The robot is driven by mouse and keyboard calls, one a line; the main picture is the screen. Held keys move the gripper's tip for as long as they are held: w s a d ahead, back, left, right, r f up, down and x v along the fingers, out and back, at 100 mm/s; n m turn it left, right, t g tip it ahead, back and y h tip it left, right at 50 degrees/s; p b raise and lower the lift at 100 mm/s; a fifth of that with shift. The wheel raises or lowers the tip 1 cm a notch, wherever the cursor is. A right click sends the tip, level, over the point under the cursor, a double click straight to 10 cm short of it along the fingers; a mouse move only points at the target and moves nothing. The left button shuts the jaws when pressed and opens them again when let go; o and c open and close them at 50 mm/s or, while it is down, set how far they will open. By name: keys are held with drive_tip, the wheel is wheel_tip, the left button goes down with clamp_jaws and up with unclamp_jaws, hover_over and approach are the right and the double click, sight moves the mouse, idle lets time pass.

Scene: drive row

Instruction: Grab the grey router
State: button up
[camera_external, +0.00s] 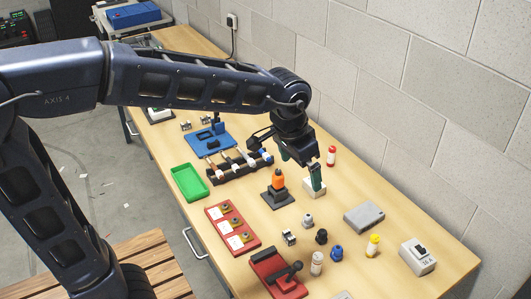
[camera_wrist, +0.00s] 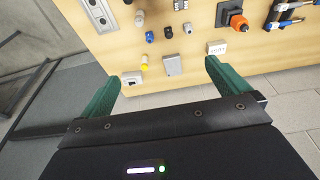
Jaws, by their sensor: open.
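The grey router, a flat grey box (camera_external: 364,217), lies on the wooden table near the wall, to the right of my gripper in the external view. In the wrist view the grey router (camera_wrist: 173,66) shows between the two fingertips, some way beyond them. My gripper (camera_external: 303,172) is above the table, with its green fingers apart and nothing between them. In the wrist view the gripper (camera_wrist: 163,72) is open, one finger on each side. A fingertip overlaps a small white box in the external view.
The white box (camera_external: 312,190) and a red-and-white bottle (camera_external: 331,156) stand near the gripper. A yellow-capped bottle (camera_external: 373,245) and a switch box (camera_external: 417,257) are near the router. An orange-and-black device (camera_external: 278,190) is left. The block wall (camera_external: 420,130) borders the table.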

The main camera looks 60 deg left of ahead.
drive_tip(key=w+f, duration=0.4)
drive_tip(key=w, duration=0.6)
drive_tip(key=g, duration=0.3)
hover_over(365, 213)
wheel_tip(365, 213, down, 21)
drive_tip(key=f, duration=0.5)
drive_tip(key=shift+s+a+f, duration=0.1)
drive_tip(key=shift+s+a, duration=0.05)
drive_tip(key=shift+s, duration=0.15)
drive_tip(key=shift+w+d+f, duration=0.1)
drive_tip(key=shift+w+f, duration=0.05)
drive_tip(key=shift+f, duration=1.15)
drive_tip(key=shift+w+d+f, duration=0.1)
drive_tip(key=shift+f, duration=1.15)
drive_tip(key=c, duration=1.2)
